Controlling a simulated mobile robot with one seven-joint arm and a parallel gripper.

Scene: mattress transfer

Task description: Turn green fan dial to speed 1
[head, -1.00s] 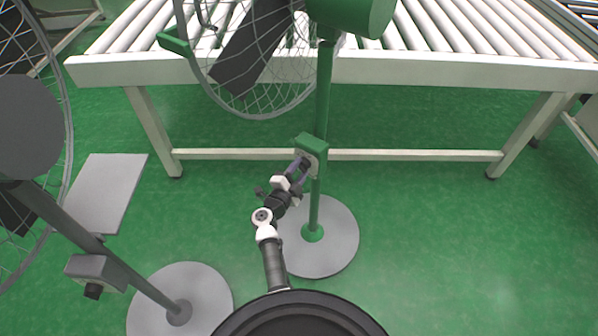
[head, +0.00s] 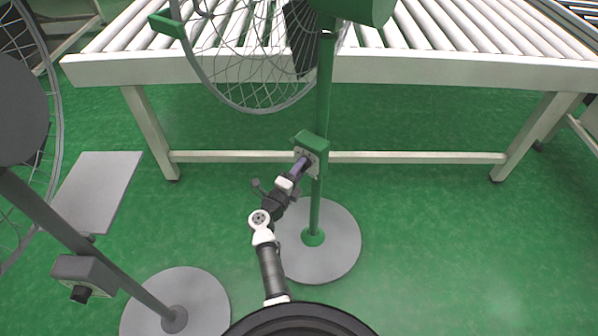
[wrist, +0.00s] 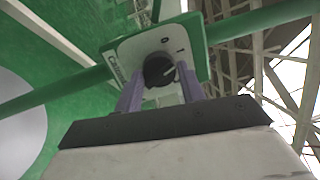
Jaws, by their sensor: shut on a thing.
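The green fan (head: 324,100) stands in the middle of the head view on a round grey base. Its control box (head: 311,143) is fixed to the pole, with a pale front plate. In the head view my gripper (head: 301,168) reaches up to the box, and the dial is hidden there.
A grey fan with its own control box (head: 86,276) stands at the left. A roller conveyor (head: 440,68) runs behind the green fan. The green floor (head: 430,230) at the right is clear.

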